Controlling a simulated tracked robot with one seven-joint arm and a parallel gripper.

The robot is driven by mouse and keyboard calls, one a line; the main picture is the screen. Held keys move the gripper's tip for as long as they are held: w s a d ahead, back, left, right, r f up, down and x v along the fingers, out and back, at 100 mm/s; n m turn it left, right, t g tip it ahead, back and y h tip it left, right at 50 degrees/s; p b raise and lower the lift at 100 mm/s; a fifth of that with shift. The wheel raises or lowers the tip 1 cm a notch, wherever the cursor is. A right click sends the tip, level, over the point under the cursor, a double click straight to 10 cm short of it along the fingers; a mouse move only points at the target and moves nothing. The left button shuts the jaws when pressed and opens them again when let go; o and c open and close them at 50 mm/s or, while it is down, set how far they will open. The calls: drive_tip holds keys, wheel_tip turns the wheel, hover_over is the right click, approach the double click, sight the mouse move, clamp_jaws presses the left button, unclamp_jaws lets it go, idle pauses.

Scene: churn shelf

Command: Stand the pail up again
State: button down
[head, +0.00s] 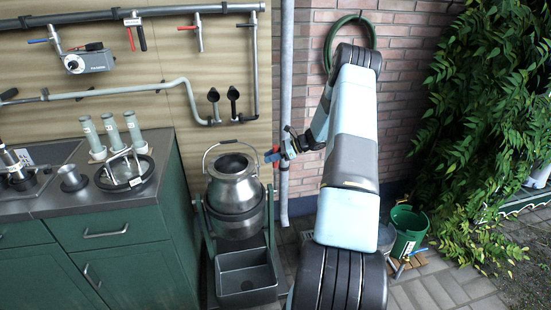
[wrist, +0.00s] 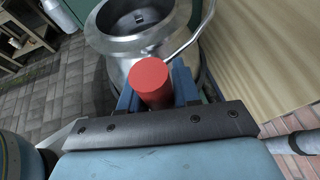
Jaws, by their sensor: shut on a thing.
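The metal pail (head: 233,187) sits in a dark cradle between green posts (head: 203,222). Its mouth faces up and its wire bail stands above the rim. It looks close to upright; a small lean cannot be told. In the wrist view the pail (wrist: 135,28) lies just beyond my fingers, with its open mouth showing. My gripper (head: 283,150) is to the right of the pail at rim height. It is shut on a red cylindrical grip (wrist: 150,82), which stands between the blue fingers. How the grip joins the cradle is hidden.
A grey trough (head: 247,279) stands in front of the pail. A green cabinet (head: 125,272) with glass cylinders and fittings on top is at left. Pipes run along the wall behind. A green bucket (head: 408,228) and leafy plants (head: 490,110) stand at right.

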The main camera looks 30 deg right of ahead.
drive_tip(key=shift+d+f, duration=0.2)
drive_tip(key=c, duration=1.1)
unclamp_jaws()
drive_tip(key=shift+w+f, duration=0.1)
drive_tip(key=shift+c, duration=0.2)
drive_tip(key=shift+o, duration=1.2)
drive_tip(key=shift+r, duration=0.2)
drive_tip(key=v, duration=1.3)
drive_tip(key=shift+d, duration=0.25)
drive_tip(key=shift+r, duration=0.1)
